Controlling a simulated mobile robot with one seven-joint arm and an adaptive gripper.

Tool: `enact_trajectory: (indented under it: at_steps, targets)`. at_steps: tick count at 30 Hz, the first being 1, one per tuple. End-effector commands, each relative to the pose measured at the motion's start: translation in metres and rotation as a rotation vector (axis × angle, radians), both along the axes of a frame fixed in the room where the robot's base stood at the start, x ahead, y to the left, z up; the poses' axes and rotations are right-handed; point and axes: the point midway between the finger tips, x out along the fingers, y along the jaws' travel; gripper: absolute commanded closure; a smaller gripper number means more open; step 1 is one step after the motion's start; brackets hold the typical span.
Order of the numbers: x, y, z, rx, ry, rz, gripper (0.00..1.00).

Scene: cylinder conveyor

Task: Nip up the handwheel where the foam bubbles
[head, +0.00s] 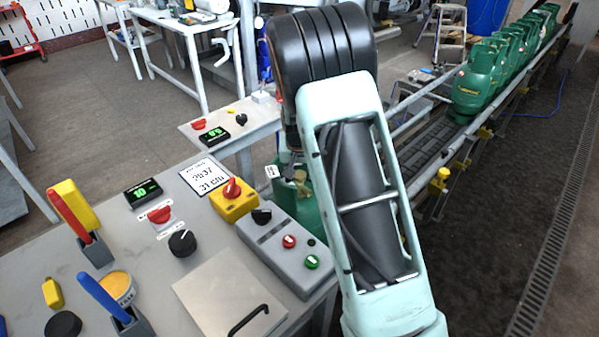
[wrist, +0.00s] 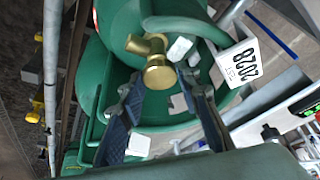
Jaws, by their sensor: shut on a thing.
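A green gas cylinder (head: 312,212) stands behind my forearm in the head view, partly hidden. Its green top (wrist: 112,30) fills much of the wrist view, with a brass valve (wrist: 138,44) in the collar opening. The round brass handwheel (wrist: 159,74) sits between the two fingertips of my gripper (wrist: 160,82), which is shut on it. In the head view the brass valve (head: 301,181) shows just below my wrist. White patches (wrist: 180,49) lie beside the valve; I cannot tell whether they are foam or labels.
A white number tag (wrist: 238,64) hangs by the collar. Several green cylinders (head: 474,90) stand on the conveyor (head: 420,140) at the right. A grey bench (head: 150,265) with knobs, a control box (head: 280,240) and a small side table (head: 245,118) stand at the left.

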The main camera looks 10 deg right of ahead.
Motion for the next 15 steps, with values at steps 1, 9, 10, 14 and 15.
enact_trajectory:
  at_steps: [1, 9, 10, 14, 15]
  targets:
    - [0.0000, 0.0001, 0.0000, 0.002, 0.000, -0.002, 0.68]
    - [-0.0001, 0.0000, 0.0000, 0.001, 0.000, -0.001, 0.52]
    - [-0.0001, 0.0000, 0.0000, 0.000, 0.000, -0.001, 0.52]
    - [-0.0002, 0.0002, 0.0006, 0.001, 0.000, 0.000, 0.52]
    - [-0.0006, 0.0002, 0.0019, 0.001, 0.000, 0.000, 0.52]
